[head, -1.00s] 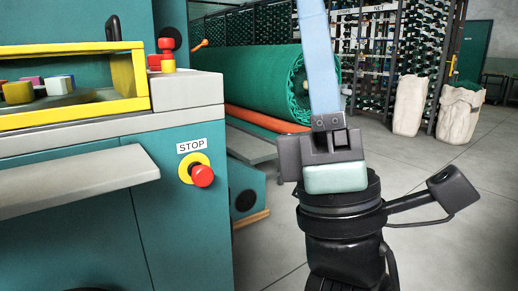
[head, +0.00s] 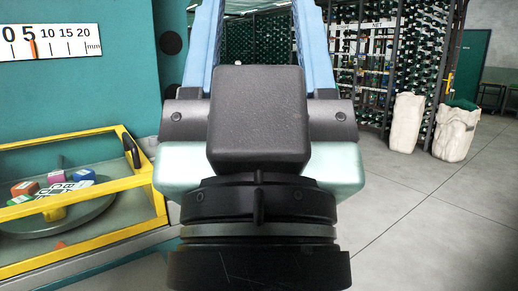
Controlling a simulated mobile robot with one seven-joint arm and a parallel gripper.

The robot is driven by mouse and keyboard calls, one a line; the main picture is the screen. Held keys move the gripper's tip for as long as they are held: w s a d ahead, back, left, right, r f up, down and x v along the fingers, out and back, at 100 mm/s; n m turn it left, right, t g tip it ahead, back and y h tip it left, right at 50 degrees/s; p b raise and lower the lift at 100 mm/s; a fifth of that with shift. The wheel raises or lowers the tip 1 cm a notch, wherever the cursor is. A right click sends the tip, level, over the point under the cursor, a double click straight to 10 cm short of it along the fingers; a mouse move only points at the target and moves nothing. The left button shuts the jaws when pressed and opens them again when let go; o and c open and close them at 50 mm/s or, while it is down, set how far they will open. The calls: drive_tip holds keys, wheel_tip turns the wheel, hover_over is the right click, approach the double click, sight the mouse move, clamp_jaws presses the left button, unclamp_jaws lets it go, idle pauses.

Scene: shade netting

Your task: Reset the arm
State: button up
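My gripper (head: 258,40) stands large in the middle of the head view, seen from its back. Its two blue fingers point up and are spread wide apart, one on each side of the dark grey block. Nothing shows between them in the part I can see. The fingertips run to the top edge of the picture, so their ends are cut off. The black wrist is below, near the bottom edge.
The teal machine (head: 80,95) with a number scale (head: 50,42) is close on the left. Its yellow-framed compartment (head: 150,195) holds a round tray (head: 95,215) with coloured blocks. Pale sacks (head: 405,122) and spool racks are behind. Floor at right is clear.

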wheel_tip(320, 180, up, 25)
drive_tip(key=p, duration=2.2)
drive_tip(key=shift+p, duration=0.4)
